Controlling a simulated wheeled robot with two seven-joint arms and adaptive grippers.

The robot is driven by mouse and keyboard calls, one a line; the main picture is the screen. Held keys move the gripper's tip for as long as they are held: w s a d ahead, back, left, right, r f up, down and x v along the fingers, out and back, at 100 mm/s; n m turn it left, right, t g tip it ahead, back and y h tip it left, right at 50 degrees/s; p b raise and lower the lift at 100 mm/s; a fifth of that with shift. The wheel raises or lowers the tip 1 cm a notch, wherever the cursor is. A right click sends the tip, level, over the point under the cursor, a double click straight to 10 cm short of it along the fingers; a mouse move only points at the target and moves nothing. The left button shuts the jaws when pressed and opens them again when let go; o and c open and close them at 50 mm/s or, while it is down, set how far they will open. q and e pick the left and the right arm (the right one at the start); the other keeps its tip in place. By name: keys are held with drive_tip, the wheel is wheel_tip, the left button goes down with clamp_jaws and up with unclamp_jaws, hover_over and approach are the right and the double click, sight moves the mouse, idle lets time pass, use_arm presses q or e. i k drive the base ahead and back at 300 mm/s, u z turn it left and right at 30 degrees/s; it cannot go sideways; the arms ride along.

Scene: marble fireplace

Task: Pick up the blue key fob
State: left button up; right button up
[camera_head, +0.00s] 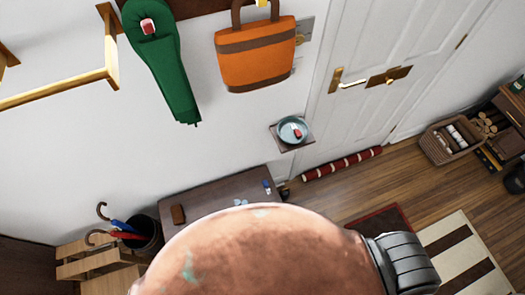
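A small blue object (267,187), which looks like the blue key fob, lies near the right end of a dark brown bench top (215,190). It is too small to make out its shape. Pale blue bits (240,202) lie to its left, near the front edge. No gripper can be made out for certain in the head view. A large copper-coloured rounded thing (260,250) with green stains fills the bottom and hides part of the bench. A grey ribbed part (405,262) sits at its right side; I cannot tell whether it is mine.
A brown block-like item (178,214) lies on the bench's left. A bin with umbrellas (145,235) stands left of it. A blue bowl (292,130) with a red-and-white item sits on a small wall shelf. A white door (400,60) is right.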

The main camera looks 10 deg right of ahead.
sight(265, 185)
drive_tip(key=u, duration=0.3)
drive_tip(key=k, duration=0.9)
drive_tip(key=z, duration=0.55)
